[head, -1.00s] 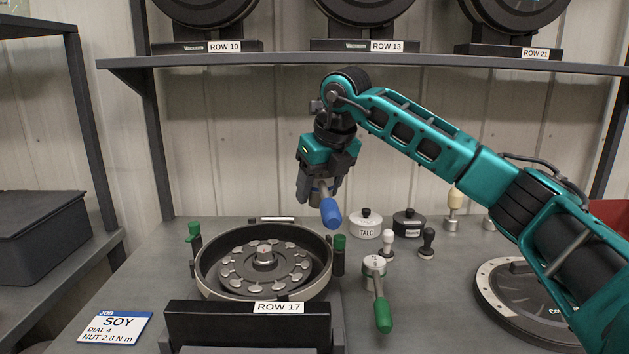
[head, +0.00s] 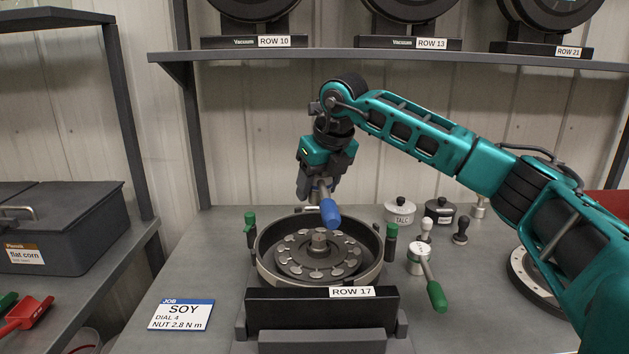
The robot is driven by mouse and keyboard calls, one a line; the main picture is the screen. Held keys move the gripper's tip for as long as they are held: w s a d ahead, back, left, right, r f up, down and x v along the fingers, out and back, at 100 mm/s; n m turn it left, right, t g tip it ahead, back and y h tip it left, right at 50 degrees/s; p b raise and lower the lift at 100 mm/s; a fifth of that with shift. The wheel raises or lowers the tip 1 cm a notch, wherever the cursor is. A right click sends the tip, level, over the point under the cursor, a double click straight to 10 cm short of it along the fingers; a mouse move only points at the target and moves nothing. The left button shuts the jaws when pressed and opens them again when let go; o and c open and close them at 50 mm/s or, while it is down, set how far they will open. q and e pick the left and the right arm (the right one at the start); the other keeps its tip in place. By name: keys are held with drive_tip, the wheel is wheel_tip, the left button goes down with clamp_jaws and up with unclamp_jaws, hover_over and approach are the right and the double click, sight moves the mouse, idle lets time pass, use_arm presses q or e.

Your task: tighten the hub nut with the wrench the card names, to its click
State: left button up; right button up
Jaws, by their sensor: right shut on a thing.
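My right gripper (head: 318,188) is shut on a wrench with a blue handle (head: 330,213). It holds the wrench in the air above the back of the seed meter. The hub nut (head: 319,240) stands up in the middle of the seed disc (head: 296,265), inside the round housing (head: 263,272) marked ROW 17. The wrench is apart from the nut. The job card (head: 181,314) at the lower left reads SOY, DIAL 4, NUT 2.8 N m. My left gripper is out of view.
Green-topped posts (head: 250,222) flank the housing. A TALC pot (head: 399,211), a dark pot (head: 438,215) and small knobbed tools (head: 460,231) stand at the back right. A dark bin (head: 75,225) sits on the left bench. A shelf (head: 400,55) spans above.

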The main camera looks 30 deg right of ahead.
drive_tip(key=b, duration=0.4)
hover_over(317, 235)
wheel_tip(317, 235, down, 5)
drive_tip(key=shift+r, duration=0.1)
drive_tip(key=shift+f+b, duration=0.45)
drive_tip(key=shift+f, duration=0.55)
drive_tip(key=shift+f, duration=0.1)
drive_tip(key=shift+f+b, duration=0.6)
drive_tip(key=shift+f, duration=0.75)
idle(2.0)
